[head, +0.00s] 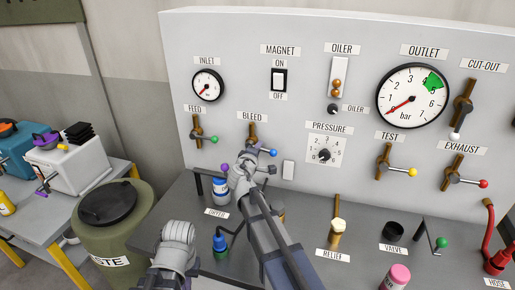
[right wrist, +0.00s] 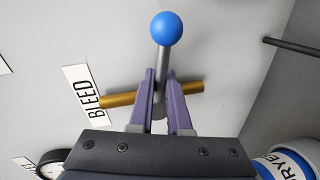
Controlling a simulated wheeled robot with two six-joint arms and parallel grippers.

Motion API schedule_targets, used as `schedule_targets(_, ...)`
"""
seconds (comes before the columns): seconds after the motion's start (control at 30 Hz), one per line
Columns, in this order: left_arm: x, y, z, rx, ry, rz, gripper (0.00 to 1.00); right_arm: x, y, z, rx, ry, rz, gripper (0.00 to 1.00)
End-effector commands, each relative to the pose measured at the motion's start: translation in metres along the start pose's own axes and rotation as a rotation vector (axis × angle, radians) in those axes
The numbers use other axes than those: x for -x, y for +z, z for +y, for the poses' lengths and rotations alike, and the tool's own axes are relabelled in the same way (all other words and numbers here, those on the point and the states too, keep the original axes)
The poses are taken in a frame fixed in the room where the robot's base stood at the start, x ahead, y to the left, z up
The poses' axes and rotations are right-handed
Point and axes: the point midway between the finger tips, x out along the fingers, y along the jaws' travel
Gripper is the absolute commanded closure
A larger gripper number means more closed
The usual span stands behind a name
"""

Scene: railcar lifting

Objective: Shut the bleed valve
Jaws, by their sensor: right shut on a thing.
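The bleed valve has an upright brass pipe (head: 252,131) on the panel under the BLEED label (head: 252,117). Its grey lever ends in a blue ball (head: 272,153) and points right, across the pipe. My right gripper (head: 247,158) is at this valve. In the right wrist view its two purple fingers (right wrist: 160,76) are shut on the grey lever, one on each side, below the blue ball (right wrist: 166,28). There the lever lies across the brass pipe (right wrist: 118,100). My left gripper's fingers do not show; only a grey link appears low in the head view.
The feed valve (head: 198,134), with a green knob, is close on the left.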

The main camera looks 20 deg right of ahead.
Motion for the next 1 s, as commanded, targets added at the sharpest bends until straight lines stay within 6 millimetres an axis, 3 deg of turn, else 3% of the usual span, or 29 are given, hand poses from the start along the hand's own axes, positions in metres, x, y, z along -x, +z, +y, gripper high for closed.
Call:
schedule_targets(0.33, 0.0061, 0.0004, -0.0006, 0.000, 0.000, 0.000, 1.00, 0.0009, -0.0005, 0.0055, 0.143, 0.000, -0.028, 1.00)
schedule_targets(0.93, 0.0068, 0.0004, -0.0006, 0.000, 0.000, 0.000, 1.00, 0.0010, -0.0007, 0.0063, 0.174, 0.000, -0.034, 1.00)
schedule_targets(0.97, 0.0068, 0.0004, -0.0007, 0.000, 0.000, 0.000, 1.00, 0.0010, -0.0007, 0.0063, 0.174, 0.000, -0.034, 0.82)
schedule_targets(1.0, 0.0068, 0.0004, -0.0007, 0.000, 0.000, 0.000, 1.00, 0.0010, -0.0007, 0.0063, 0.174, 0.000, -0.034, 0.78)
